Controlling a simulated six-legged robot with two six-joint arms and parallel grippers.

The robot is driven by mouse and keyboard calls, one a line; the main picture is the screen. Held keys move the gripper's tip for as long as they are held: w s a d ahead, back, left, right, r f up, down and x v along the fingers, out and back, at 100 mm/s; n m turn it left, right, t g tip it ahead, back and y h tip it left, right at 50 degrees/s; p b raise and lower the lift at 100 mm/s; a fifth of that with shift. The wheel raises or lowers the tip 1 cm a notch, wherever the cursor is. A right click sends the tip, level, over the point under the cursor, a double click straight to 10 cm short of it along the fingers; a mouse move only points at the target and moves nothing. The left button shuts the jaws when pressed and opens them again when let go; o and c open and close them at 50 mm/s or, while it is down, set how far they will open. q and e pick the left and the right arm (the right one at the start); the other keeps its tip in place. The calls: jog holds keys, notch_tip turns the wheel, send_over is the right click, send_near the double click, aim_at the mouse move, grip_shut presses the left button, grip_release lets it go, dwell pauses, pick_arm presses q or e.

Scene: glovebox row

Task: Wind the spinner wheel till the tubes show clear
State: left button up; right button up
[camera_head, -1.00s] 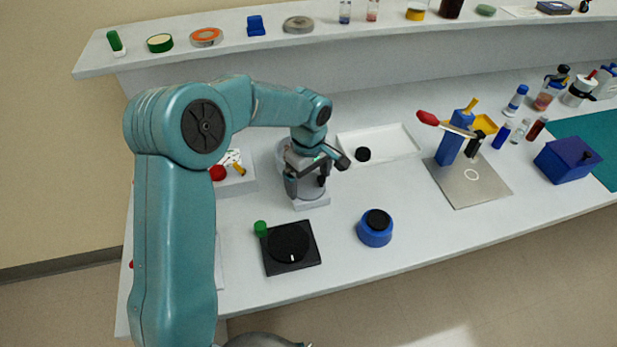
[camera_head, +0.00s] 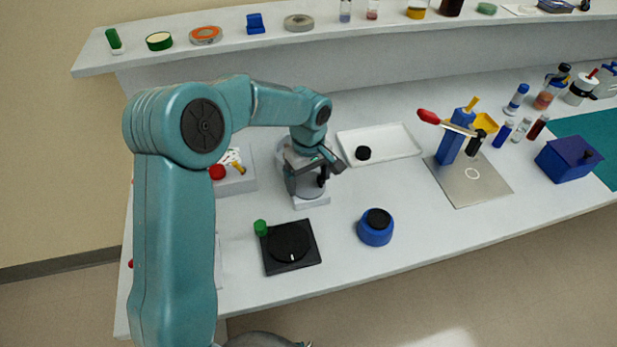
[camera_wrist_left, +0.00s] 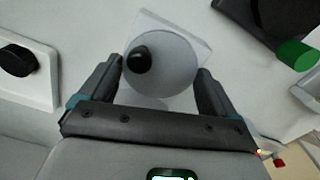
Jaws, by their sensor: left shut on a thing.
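The spinner wheel is a grey round drum with a black knob on a white base (camera_head: 312,201), standing at the left middle of the bench. In the left wrist view, the grey disc (camera_wrist_left: 168,82) with its off-centre black knob (camera_wrist_left: 138,60) lies between my fingers. My left gripper (camera_head: 306,181) reaches down over the wheel from above. In the left wrist view, my left gripper (camera_wrist_left: 160,70) has a finger against each side of the disc and is shut on it. I cannot make out any tubes in the wheel. My right gripper is out of view.
A black square plate with a dial (camera_head: 290,247) and green knob (camera_head: 260,227) sits in front of the wheel. A blue round pot (camera_head: 375,228) is to its right. A white tray (camera_head: 402,141) lies behind right. A lever press (camera_head: 455,140) stands further right.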

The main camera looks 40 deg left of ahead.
aim_at(308, 184)
pick_arm(q)
jog(key=m, duration=0.5)
jog(key=shift+r+m, duration=0.1)
jog(key=shift+m, duration=0.2)
jog(key=m, duration=0.4)
jog(key=shift+w+m, duration=0.1)
jog(key=shift+m, duration=0.2)
jog(key=shift+r, duration=0.1)
jog(key=o, duration=0.8)
jog(key=shift+c, duration=0.2)
notch_tip(308, 184, up, 16)
jog(key=shift+r, duration=0.15)
jog(key=shift+s, duration=0.2)
